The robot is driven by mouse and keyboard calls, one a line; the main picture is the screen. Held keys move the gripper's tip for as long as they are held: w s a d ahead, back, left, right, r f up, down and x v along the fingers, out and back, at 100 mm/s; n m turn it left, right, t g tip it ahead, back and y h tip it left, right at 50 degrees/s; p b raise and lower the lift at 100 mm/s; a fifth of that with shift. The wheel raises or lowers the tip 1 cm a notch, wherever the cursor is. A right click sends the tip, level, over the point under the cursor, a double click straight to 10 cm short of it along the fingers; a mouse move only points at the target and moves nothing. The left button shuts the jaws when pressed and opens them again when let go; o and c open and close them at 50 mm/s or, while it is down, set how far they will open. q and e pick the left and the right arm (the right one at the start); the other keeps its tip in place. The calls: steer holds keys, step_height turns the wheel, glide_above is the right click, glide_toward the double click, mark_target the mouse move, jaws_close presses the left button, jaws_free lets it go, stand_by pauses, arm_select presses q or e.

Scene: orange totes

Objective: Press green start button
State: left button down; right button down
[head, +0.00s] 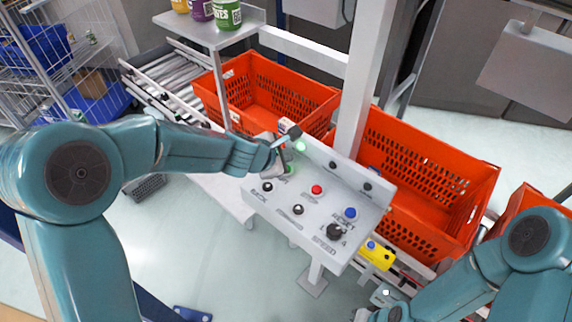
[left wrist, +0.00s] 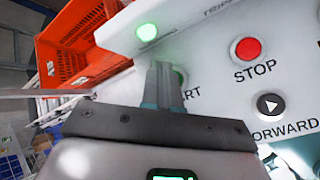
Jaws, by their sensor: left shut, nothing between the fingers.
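The grey control panel (head: 318,205) stands in the middle of the head view. Its green start button (head: 290,169) shows at the upper left, partly behind my left gripper (head: 284,167). In the left wrist view the shut, empty fingers of my left gripper (left wrist: 162,72) point at the panel and cover most of the button and part of the START label (left wrist: 189,93). I cannot tell whether they touch the button. A green lamp (left wrist: 146,32) glows on the panel's upright back. My right gripper (head: 382,300) is low in the head view, below the panel; its fingers are unclear.
The red STOP button (head: 317,189) and blue RESET button (head: 350,213) sit right of the start button. Black knobs (head: 334,231) are along the front. Orange totes (head: 415,170) stand behind on rollers. A shelf (head: 205,30) holds jars.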

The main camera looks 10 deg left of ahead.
arm_select(q)
step_height(320, 180, up, 4)
steer(key=p, duration=0.3)
steer(key=shift+r+p, duration=0.15)
steer(key=shift+p, duration=0.15)
stand_by(0.5)
